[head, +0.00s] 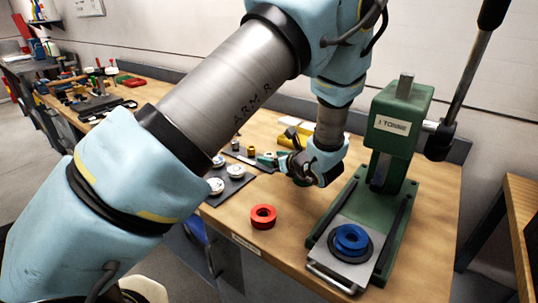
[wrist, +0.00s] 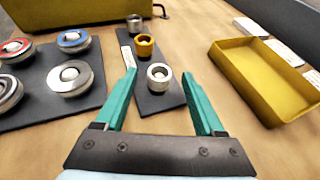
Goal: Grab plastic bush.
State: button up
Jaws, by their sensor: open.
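Three small bushes stand in a row on a narrow dark strip (wrist: 157,103) in the wrist view. The nearest is a pale, whitish-silver bush (wrist: 158,77), which looks most like the plastic one, though its material is not certain. Behind it are a brass-yellow bush (wrist: 145,46) and a grey metallic bush (wrist: 134,23). My gripper (wrist: 158,73) has its teal fingers apart and empty, with the pale bush seen between the fingertips. I cannot tell whether the tips are level with it. In the head view my gripper (head: 268,159) is low over the bench, and the pale bush is not clearly visible.
A dark mat with several round bearings (wrist: 68,75) lies left of the strip. A yellow tray (wrist: 265,98) is at right, and a yellow case (wrist: 85,12) stands behind. In the head view, a red ring (head: 263,216) and a green press (head: 397,125) with a blue part (head: 348,238) stand nearby.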

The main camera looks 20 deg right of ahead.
jog(key=shift+w, duration=0.15)
grip_shut()
dwell(0.5)
